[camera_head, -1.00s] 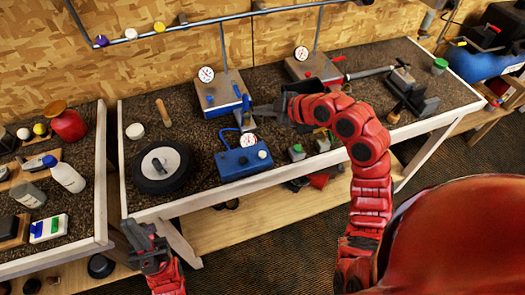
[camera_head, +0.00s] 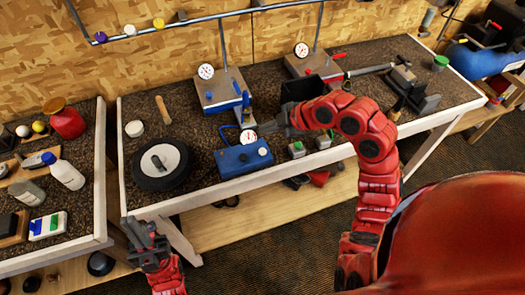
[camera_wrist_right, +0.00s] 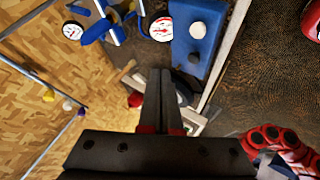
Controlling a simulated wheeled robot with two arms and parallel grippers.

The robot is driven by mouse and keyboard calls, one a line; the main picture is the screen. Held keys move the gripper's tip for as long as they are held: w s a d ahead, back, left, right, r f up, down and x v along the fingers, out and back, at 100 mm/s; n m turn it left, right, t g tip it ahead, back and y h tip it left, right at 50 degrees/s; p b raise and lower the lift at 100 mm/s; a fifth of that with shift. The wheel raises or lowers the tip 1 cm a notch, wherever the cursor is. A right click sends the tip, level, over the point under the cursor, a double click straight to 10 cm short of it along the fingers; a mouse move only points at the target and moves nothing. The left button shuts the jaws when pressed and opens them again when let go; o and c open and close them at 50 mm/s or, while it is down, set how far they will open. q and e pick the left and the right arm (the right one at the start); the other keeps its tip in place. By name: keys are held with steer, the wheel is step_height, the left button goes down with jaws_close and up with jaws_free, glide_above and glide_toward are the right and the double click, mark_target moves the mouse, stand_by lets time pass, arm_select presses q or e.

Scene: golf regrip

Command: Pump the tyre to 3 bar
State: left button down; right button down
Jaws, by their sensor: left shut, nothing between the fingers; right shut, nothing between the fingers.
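The black tyre with a pale hub (camera_head: 161,161) lies flat at the left of the bench. To its right is a blue box (camera_head: 238,163), likely the pump unit, with a white round gauge (camera_head: 248,137) at its back edge and a white knob (camera_head: 262,152) on top. The needle reading is too small to tell. My right gripper (camera_head: 262,128) is shut and empty just behind and right of the box, close to the gauge. In the right wrist view its closed fingers (camera_wrist_right: 160,75) point toward the box and gauge. My left gripper (camera_head: 143,240) is shut and empty before the bench's front left.
Two grey stands with gauges, one with blue levers (camera_head: 219,92) and one with a red lever (camera_head: 310,68), stand behind. A vise-like clamp (camera_head: 412,92) is at the right. A side table (camera_head: 80,225) with bottles stands left. The bench between tyre and box is clear.

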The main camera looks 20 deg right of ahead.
steer(key=b, duration=0.3)
glide_above(266, 152)
step_height(266, 152, down, 6)
steer(key=shift+d+r, duration=0.1)
steer(key=shift+r, duration=0.15)
steer(key=shift+w+f+b, duration=0.1)
steer(key=shift+f+b, duration=0.5)
steer(key=shift+f, duration=0.15)
steer(key=shift+r, duration=0.1)
stand_by(0.8)
steer(key=shift+f+b, duration=0.45)
steer(key=shift+b, duration=0.1)
steer(key=shift+f+b, duration=0.55)
steer(key=shift+b, duration=0.05)
stand_by(0.6)
steer(key=shift+r, duration=0.2)
stand_by(0.5)
steer(key=shift+r+p, duration=0.35)
steer(key=shift+r, duration=0.45)
